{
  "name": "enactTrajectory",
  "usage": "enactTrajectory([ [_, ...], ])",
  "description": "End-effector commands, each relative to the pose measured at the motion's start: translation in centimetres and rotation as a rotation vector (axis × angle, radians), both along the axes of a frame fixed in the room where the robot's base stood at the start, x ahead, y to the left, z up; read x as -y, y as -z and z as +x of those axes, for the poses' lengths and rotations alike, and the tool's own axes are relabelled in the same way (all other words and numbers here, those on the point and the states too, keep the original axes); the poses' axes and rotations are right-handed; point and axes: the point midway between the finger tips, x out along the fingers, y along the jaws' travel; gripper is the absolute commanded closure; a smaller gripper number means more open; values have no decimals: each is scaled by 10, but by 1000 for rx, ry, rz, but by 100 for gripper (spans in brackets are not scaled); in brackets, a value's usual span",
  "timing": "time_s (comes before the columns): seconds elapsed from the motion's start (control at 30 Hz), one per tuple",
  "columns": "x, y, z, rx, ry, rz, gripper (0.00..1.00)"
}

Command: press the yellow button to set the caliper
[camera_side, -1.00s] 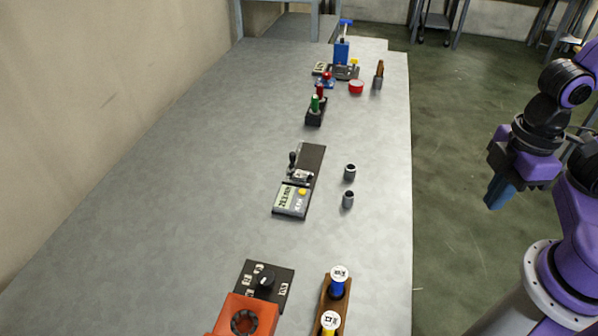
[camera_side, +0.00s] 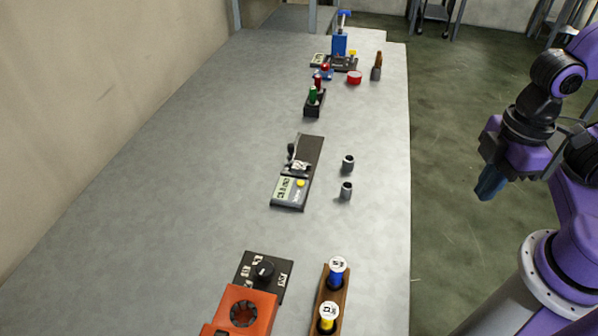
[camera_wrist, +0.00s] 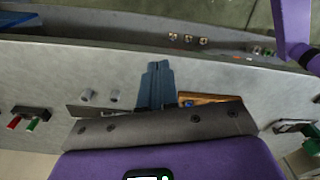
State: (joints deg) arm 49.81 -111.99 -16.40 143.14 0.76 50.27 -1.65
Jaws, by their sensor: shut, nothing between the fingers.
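The caliper device (camera_side: 297,172) lies on the grey table in the middle of the side view. It is a dark flat board with a small display at its near end. The yellow button (camera_side: 300,183) sits beside that display. My gripper (camera_side: 490,187) is off the table's right edge, above the floor, well to the right of the button. Its blue fingers are together and empty. The fingers also show in the wrist view (camera_wrist: 156,84), over the table. In the wrist view my own wrist plate hides most of the caliper device.
Two small grey cylinders (camera_side: 347,163) stand right of the caliper. A wooden holder (camera_side: 331,300) with blue and yellow spools and an orange box (camera_side: 243,312) with a dial panel (camera_side: 263,272) are near. Red and green buttons (camera_side: 315,97) stand farther back. The table's left side is clear.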

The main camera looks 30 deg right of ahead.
Motion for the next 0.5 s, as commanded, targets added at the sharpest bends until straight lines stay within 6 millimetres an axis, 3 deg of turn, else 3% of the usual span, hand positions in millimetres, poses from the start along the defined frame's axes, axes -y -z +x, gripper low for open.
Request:
enactTrajectory([
  [0.17,-30,7,26,22,-26,73,100],
  [0.5,-95,20,98,140,-79,234,100],
])
